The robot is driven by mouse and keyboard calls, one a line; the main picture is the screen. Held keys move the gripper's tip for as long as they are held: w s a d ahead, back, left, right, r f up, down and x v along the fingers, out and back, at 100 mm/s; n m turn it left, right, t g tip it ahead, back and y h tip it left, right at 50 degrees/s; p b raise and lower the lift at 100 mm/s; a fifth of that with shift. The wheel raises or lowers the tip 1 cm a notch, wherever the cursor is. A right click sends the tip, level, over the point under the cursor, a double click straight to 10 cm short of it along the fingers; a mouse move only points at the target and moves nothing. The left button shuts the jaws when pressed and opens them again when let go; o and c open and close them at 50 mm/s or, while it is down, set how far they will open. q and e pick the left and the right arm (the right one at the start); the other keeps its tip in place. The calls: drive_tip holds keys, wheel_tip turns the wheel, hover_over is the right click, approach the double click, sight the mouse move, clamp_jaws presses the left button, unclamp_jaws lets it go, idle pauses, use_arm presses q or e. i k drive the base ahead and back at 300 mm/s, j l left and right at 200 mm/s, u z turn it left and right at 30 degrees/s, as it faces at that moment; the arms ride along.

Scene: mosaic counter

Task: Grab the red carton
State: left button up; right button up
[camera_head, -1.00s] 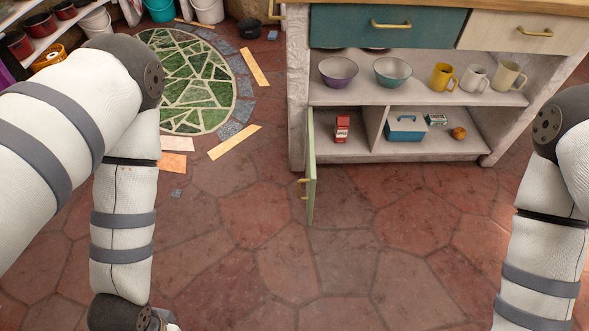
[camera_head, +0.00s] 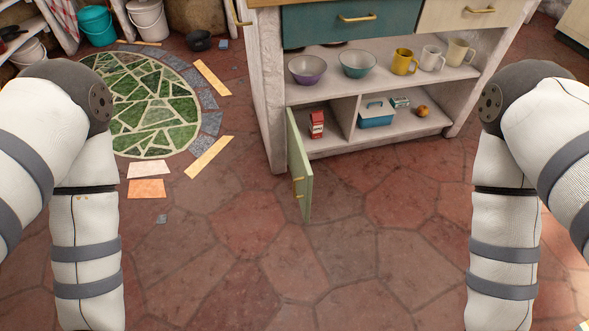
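The red carton (camera_head: 317,124) stands upright on the lower left shelf of the counter (camera_head: 277,95), behind the open green door (camera_head: 302,172). It is a small red box with white markings. Both of my arms hang down at the sides of the view, well short of the counter and apart from the carton. Neither gripper shows; both are below the bottom edge of the picture.
The open door juts out toward me, left of the carton. A teal box (camera_head: 376,115) and an orange fruit (camera_head: 422,111) share the lower shelf; bowls and mugs stand above. Loose tiles and wooden strips (camera_head: 209,157) lie left. The middle floor is clear.

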sight(317, 120)
drive_tip(key=i+l+u, duration=0.1)
drive_tip(key=i+l, duration=0.45)
drive_tip(key=l, duration=0.15)
drive_tip(key=i+l+u, duration=0.15)
drive_tip(key=i+l, duration=0.4)
drive_tip(key=l, duration=0.15)
drive_tip(key=i+l+u, duration=0.15)
drive_tip(key=l, duration=0.25)
drive_tip(key=i+l+u, duration=0.1)
drive_tip(key=i+l, duration=0.45)
drive_tip(key=l, duration=0.3)
drive_tip(key=u, duration=0.05)
